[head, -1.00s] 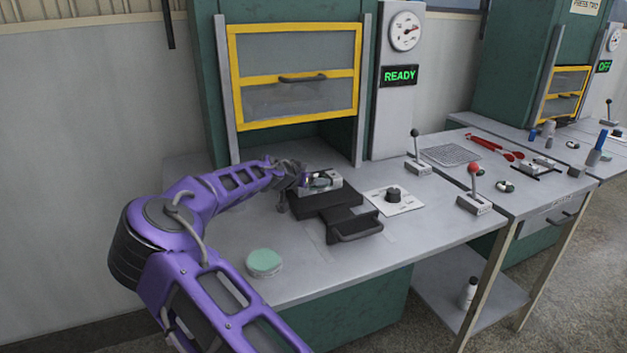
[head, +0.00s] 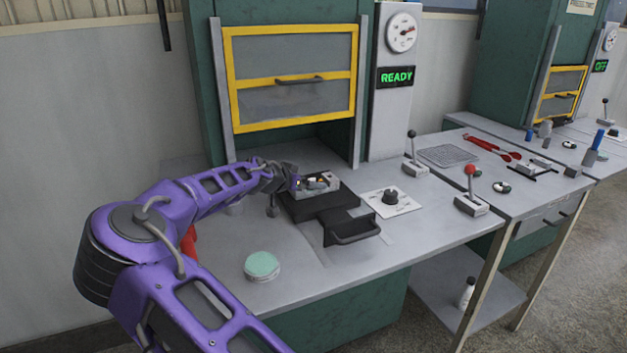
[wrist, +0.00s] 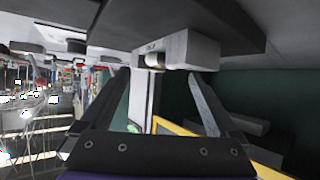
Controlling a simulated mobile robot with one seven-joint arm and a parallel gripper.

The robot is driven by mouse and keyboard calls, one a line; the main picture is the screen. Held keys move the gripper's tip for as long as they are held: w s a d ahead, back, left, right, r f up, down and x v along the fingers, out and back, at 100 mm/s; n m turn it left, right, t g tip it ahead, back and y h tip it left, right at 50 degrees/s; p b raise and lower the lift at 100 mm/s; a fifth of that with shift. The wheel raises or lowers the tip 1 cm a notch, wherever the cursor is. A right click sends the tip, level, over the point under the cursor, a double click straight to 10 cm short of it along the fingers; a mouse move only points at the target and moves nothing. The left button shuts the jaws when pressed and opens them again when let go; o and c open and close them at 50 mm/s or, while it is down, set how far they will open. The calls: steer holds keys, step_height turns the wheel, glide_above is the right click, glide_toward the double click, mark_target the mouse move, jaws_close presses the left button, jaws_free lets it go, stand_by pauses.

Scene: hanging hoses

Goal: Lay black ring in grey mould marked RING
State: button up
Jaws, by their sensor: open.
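A grey mould block (head: 318,186) sits on a black sliding plate (head: 345,201) in front of the press. Small dark, pale and orange details show on its top, too small to make out. My gripper (head: 290,179) is at the block's left end. In the wrist view, my gripper (wrist: 158,73) is open with its fingers apart. The grey block (wrist: 193,50) is just beyond the fingertips, with a pale rounded piece (wrist: 155,61) at its near end. I cannot make out a black ring in or beside the mould, nor read the block's marking.
The plate's handle (head: 355,230) faces the front. A black knob on a white plate (head: 391,199) is to the right. A round green-topped tin (head: 262,266) stands near the front edge. The press's yellow-framed guard (head: 291,77) is raised, and its display (head: 397,77) reads READY.

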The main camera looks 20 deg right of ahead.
steer(key=v, duration=0.7)
steer(key=shift+w+a+p, duration=0.2)
steer(key=shift+a+p, duration=0.1)
steer(key=shift+a, duration=0.15)
steer(key=shift+s+a+r, duration=0.3)
steer(key=shift+s+r, duration=0.05)
